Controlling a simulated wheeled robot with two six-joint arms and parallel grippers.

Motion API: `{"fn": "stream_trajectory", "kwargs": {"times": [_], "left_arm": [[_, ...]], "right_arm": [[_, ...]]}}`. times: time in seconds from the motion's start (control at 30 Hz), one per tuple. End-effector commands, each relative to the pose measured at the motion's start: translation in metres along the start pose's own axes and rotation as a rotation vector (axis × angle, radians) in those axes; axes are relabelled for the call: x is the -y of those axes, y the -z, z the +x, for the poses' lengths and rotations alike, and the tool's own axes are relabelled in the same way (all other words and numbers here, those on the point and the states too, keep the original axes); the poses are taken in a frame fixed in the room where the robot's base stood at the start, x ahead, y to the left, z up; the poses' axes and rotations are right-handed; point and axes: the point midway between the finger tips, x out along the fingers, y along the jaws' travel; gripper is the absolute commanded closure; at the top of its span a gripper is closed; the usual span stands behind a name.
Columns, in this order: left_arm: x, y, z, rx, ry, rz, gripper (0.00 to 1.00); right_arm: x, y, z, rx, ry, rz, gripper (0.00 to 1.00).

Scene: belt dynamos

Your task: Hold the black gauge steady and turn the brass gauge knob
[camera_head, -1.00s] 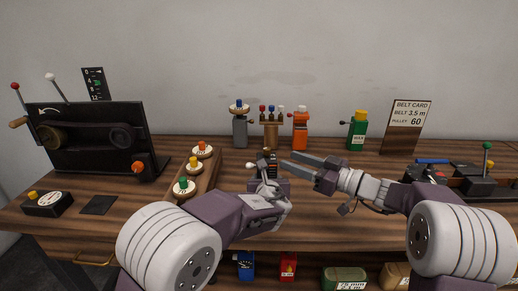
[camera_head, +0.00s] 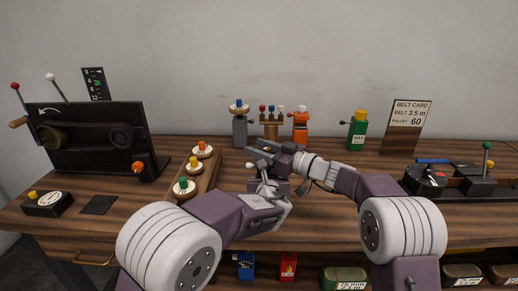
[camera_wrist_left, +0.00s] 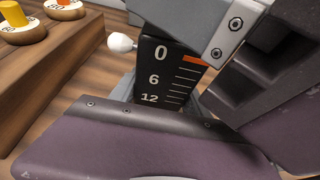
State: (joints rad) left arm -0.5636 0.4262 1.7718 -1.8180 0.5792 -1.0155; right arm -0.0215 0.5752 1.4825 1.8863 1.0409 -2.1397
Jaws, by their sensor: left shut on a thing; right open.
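The black gauge (camera_wrist_left: 165,80) shows in the left wrist view, its dark face marked 0, 6 and 12 with an orange bar near the 0. A white-tipped lever (camera_wrist_left: 121,42) sticks out to its left. My left gripper (camera_wrist_left: 185,95) is shut on the gauge, which stands on the bench. In the head view my left gripper (camera_head: 268,176) and right gripper (camera_head: 268,152) cover most of the gauge. My right gripper is open, its fingers pointing left just above and behind the left one. I cannot make out the brass knob; whether the right fingers touch the gauge is unclear.
A wooden rack (camera_head: 208,176) with several coloured knobs stands to the left. A black belt machine (camera_head: 90,140) stands further left. The right middle of the bench is clear.

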Motion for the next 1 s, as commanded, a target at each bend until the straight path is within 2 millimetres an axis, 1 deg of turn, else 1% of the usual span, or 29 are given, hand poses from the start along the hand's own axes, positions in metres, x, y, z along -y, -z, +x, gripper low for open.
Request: {"fn": "stream_trajectory", "kwargs": {"times": [0.07,0.1,0.17,0.2,0.23,0.27,0.47,0.8,1.0], "left_arm": [[0.000,0.002,0.001,-0.003,0.000,0.000,1.00],[0.000,0.002,0.000,-0.003,0.000,0.000,1.00],[0.000,0.002,0.000,-0.003,0.000,0.000,1.00],[0.000,0.002,0.000,-0.003,0.000,0.000,1.00],[0.000,0.002,0.000,-0.003,0.000,0.000,1.00],[0.000,0.002,0.000,-0.003,0.000,0.000,1.00],[0.000,0.002,0.001,-0.003,0.000,0.000,1.00],[0.000,0.002,0.000,-0.003,0.001,0.001,1.00],[0.001,0.002,0.000,-0.004,0.002,0.001,1.00]], "right_arm": [[0.000,0.000,0.000,0.000,0.000,0.000,0.57],[0.000,0.000,0.000,0.000,0.000,0.000,0.60],[0.000,0.000,0.000,0.000,0.000,0.000,0.76],[0.000,0.000,0.000,0.000,0.000,0.000,0.88],[0.000,0.000,0.000,0.000,0.000,0.000,0.96],[0.000,0.000,0.000,0.000,0.000,0.000,1.00],[0.000,0.000,0.000,-0.003,0.023,0.000,1.00],[0.007,0.001,-0.001,-0.007,0.311,0.000,1.00],[0.011,0.000,-0.002,-0.003,0.397,0.002,1.00]]}}
